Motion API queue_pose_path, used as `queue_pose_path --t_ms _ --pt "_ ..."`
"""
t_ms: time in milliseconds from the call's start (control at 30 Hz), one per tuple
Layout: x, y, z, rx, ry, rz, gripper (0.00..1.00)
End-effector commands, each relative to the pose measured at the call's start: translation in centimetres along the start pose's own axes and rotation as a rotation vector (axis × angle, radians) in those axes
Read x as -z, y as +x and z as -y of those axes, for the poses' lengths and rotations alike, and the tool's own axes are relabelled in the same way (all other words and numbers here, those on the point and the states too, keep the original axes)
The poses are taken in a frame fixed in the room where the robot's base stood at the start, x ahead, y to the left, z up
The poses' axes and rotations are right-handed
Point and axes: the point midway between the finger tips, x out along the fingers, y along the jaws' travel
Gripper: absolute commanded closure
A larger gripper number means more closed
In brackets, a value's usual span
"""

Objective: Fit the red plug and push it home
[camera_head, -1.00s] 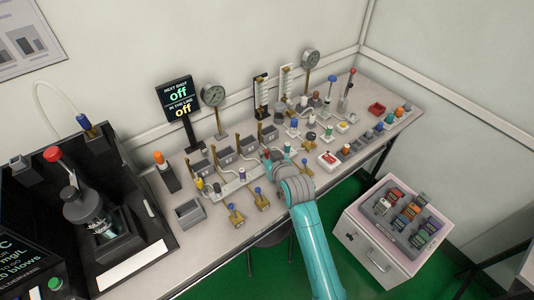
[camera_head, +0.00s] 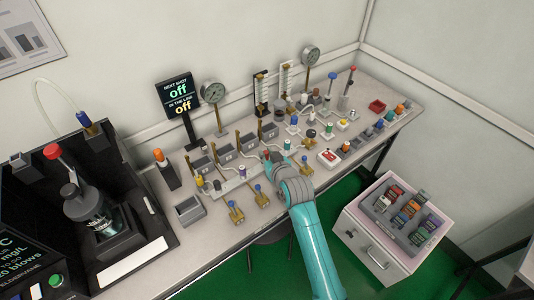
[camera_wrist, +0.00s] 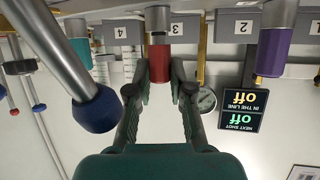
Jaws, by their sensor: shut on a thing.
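The red plug (camera_wrist: 159,62) has a red cap and a silver lower part. In the wrist view, which is upside down, it stands upright between the fingertips of my gripper (camera_wrist: 159,72), which is shut on the red cap. Its silver part meets the pale rail in front of the grey box marked 3 (camera_wrist: 180,29); I cannot tell how deep it sits. In the head view the red plug (camera_head: 266,155) shows as a small red spot at the end of my gripper (camera_head: 273,160), at the rail (camera_head: 226,187).
A purple plug (camera_wrist: 272,50) stands beside the red one. A blue-knobbed lever (camera_wrist: 95,108) is close to my gripper. Brass blue-knobbed valves (camera_head: 235,213) stand in front of the rail. A sign (camera_head: 179,96) reads "off" twice. Several testers crowd the bench's right half.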

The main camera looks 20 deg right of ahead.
Motion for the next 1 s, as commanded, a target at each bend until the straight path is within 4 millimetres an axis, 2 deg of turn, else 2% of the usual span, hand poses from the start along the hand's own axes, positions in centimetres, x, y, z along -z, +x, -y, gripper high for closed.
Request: queue_pose_path --t_ms 767,800,900,1000 --pt "-1.2 0.5 0.0 0.000 0.000 0.003 0.96" --pt "-1.2 0.5 0.0 0.000 0.000 0.004 0.75" --pt "-1.2 0.5 0.0 0.000 0.001 0.005 0.50" --pt "-1.3 0.5 0.0 0.000 0.001 0.006 0.50"
